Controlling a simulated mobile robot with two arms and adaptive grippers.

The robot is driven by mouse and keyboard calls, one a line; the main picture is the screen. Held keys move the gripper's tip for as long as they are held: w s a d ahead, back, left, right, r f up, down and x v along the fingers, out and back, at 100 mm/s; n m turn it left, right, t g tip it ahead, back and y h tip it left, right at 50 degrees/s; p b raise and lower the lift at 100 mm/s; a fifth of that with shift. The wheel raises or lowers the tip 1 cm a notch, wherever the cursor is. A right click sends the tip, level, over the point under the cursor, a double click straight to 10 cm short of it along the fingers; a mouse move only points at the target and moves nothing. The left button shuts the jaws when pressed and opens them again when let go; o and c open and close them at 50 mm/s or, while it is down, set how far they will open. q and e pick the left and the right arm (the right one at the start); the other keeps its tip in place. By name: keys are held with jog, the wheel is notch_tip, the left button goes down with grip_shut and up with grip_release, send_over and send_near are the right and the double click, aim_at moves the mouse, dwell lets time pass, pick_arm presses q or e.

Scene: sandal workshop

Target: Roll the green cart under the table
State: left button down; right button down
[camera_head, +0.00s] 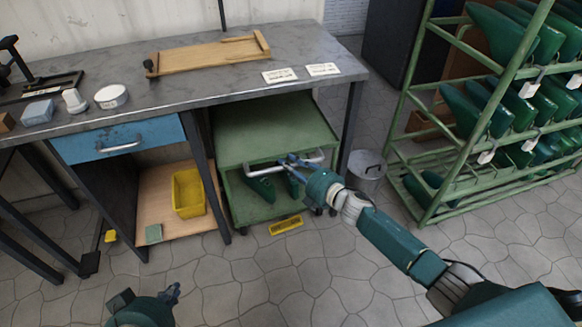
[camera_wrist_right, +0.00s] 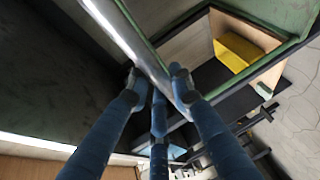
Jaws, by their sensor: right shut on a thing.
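The green cart (camera_head: 262,128) stands beneath the right part of the grey table (camera_head: 215,68), between the table's dark legs. Its handle (camera_head: 262,171) is a pale metal bar along the front edge of its top. My right gripper (camera_head: 290,163) is shut on the handle, near its right part. In the right wrist view the blue fingers (camera_wrist_right: 158,90) close around the shiny bar (camera_wrist_right: 126,36). Dark green sandals or forms (camera_head: 262,187) lie on the cart's lower shelf. My left gripper (camera_head: 172,294) is low at the front left, away from the cart; its fingers are too small to judge.
A metal bin (camera_head: 366,168) stands just right of the table's leg. A green rack (camera_head: 424,170) of boots is further right. A yellow crate (camera_head: 187,193) is on a shelf left of the cart. A yellow object (camera_head: 286,225) lies on the floor before the cart.

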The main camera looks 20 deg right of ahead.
pick_arm(q)
jog(key=shift+w+r, duration=0.15)
jog(key=shift+w, duration=0.2)
pick_arm(e)
jog(key=shift+w+d, duration=0.15)
jog(key=shift+w, duration=0.15)
jog(key=c, duration=1.5)
grip_release()
pick_arm(q)
jog(key=shift+d, duration=0.1)
pick_arm(e)
jog(key=shift+s, duration=0.1)
jog(key=v, duration=1.2)
